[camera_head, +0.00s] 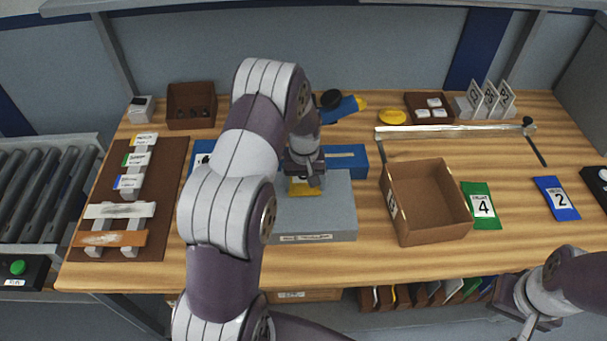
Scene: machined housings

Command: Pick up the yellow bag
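A small yellow item (303,188), which may be the yellow bag, shows on top of the grey box (335,212) near the middle of the table. My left gripper (304,181) points down right over it and hides part of it. I cannot tell whether the fingers touch it or are closed around it. My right gripper (527,322) is low at the bottom right, in front of the table edge and away from the yellow item. Its finger opening is not clear.
An open brown box (429,228) stands right of the grey box. A blue block (346,157) lies behind the gripper. A yellow disc (393,117) lies farther back. Green card 4 (481,219) and blue card 2 (565,211) lie at right. A brown board (165,160) with labelled pieces is at left.

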